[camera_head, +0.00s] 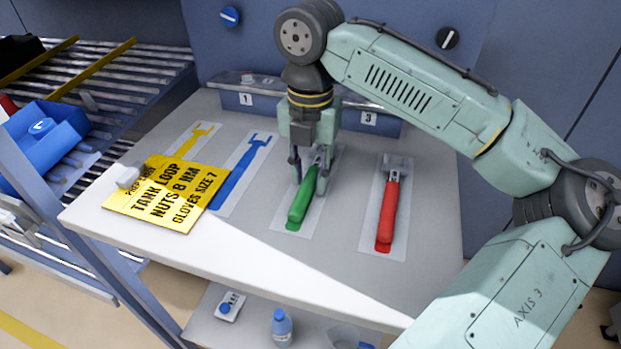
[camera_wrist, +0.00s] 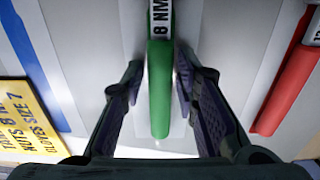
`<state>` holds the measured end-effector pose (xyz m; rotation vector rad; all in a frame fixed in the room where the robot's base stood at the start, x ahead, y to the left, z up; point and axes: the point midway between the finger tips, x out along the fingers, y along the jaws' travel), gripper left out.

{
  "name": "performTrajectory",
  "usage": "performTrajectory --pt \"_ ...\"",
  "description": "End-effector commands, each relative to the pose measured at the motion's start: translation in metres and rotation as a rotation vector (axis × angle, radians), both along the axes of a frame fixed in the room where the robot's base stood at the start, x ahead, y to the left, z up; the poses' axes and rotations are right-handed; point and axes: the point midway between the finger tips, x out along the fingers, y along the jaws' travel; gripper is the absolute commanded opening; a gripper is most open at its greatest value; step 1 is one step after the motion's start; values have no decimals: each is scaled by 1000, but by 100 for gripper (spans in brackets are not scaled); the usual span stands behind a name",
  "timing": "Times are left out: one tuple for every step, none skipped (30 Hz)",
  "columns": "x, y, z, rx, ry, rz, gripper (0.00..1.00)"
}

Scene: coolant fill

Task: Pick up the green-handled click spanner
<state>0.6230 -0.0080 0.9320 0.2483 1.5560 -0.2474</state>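The green-handled click spanner (camera_head: 303,198) lies on a pale mat on the grey bench top. Its handle points to the front of the bench, and my gripper hides its head in the head view. My gripper (camera_head: 309,183) is over the upper part of the spanner, pointing down. In the wrist view the green handle (camera_wrist: 160,90) lies between the two open fingers of my gripper (camera_wrist: 161,95), with a gap on each side. A white label reading "8 NM" shows on the spanner just above the green grip.
A red-handled spanner (camera_head: 388,207) lies to the right. Blue (camera_head: 243,173) and yellow (camera_head: 192,140) tool outlines lie to the left, both empty. A yellow sign (camera_head: 167,196) lies at the left edge of the bench. A grey numbered bin (camera_head: 250,101) stands behind.

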Motion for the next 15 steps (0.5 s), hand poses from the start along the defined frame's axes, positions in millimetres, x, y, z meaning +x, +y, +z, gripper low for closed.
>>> performTrajectory --pt "0 0 0 0 0 0 22" --pt "0 0 0 0 0 0 20" --pt "0 0 0 0 0 0 18" --pt "0 0 0 0 0 0 16" --pt "0 0 0 0 0 0 14" --pt "0 0 0 0 0 0 11" --pt "0 0 0 0 0 0 9" --pt "0 0 0 0 0 0 7" --pt "0 0 0 0 0 0 4" --pt "0 0 0 0 0 0 2" --pt "0 0 0 0 0 0 0" --pt "0 0 0 0 0 0 0" --pt "0 0 0 0 0 0 0" --pt "0 0 0 0 0 0 0" --pt "0 0 0 0 0 0 0"
